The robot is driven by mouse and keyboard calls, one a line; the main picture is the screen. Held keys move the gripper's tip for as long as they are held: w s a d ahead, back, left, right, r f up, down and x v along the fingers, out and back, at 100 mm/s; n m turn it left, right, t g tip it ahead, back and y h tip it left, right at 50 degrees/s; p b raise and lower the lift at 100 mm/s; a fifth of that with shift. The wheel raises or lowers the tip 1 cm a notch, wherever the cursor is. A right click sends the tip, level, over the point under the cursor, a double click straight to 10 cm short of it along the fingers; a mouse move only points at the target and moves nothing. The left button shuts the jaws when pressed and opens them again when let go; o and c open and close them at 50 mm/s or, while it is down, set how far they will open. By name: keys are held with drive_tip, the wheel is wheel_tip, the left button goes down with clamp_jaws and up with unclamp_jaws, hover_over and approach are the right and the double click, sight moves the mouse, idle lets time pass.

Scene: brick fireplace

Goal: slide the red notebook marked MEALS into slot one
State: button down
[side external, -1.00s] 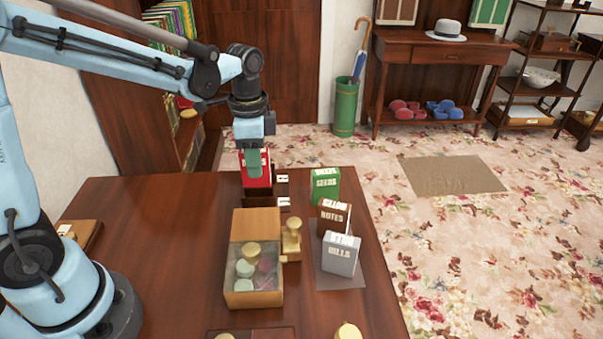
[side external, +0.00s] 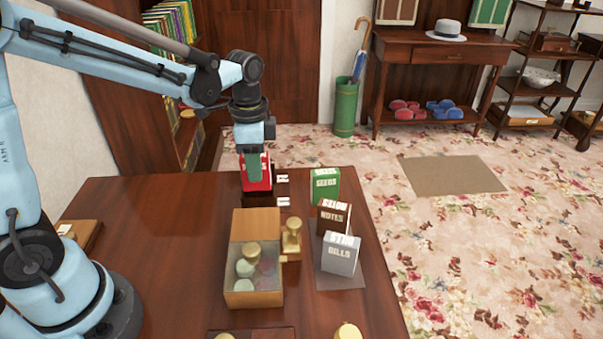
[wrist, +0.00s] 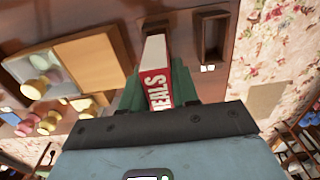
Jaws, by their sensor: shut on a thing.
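My gripper (side external: 254,166) is shut on the red notebook (side external: 258,179) at the back of the table. In the wrist view its green fingers (wrist: 157,88) press both sides of the notebook, whose cover (wrist: 156,72) reads MEALS. The notebook's far end meets one dark wooden slot frame (wrist: 155,26); how deep it sits cannot be told. A second dark slot (wrist: 213,38) beside it is empty, with a white tag (wrist: 207,68). In the side view two white tags (side external: 283,178) show right of the notebook; their numbers are unreadable, and the slots are mostly hidden.
Green SEEDS (side external: 325,184), brown NOTES (side external: 333,219) and grey BILLS (side external: 341,255) notebooks stand on the table's right side. A glass-topped wooden box (side external: 256,222) and a brass-knobbed piece (side external: 291,240) stand in the middle. The table's left part is mostly clear.

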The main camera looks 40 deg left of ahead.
drive_tip(key=shift+f, duration=2.15)
idle(0.4)
drive_tip(key=c, duration=0.8)
unclamp_jaws()
wheel_tip(320, 180, up, 12)
drive_tip(key=shift+r, duration=0.1)
drive_tip(key=shift+s+r+n+t, duration=0.1)
drive_tip(key=shift+s+n+t, duration=0.3)
drive_tip(key=shift+s+n, duration=0.15)
drive_tip(key=shift+s+d+f+n+t, duration=0.1)
drive_tip(key=shift+s+f+n+t, duration=0.3)
drive_tip(key=shift+s+n+t, duration=0.8)
drive_tip(key=shift+s+d+f+n+t, duration=0.15)
drive_tip(key=shift+s+f+n+t, duration=0.25)
drive_tip(key=shift+s+n+t, duration=0.75)
drive_tip(key=shift+s+d+f+n+t, duration=0.1)
drive_tip(key=shift+s+f+n+t, duration=0.3)
drive_tip(key=shift+s+n+t, duration=0.8)
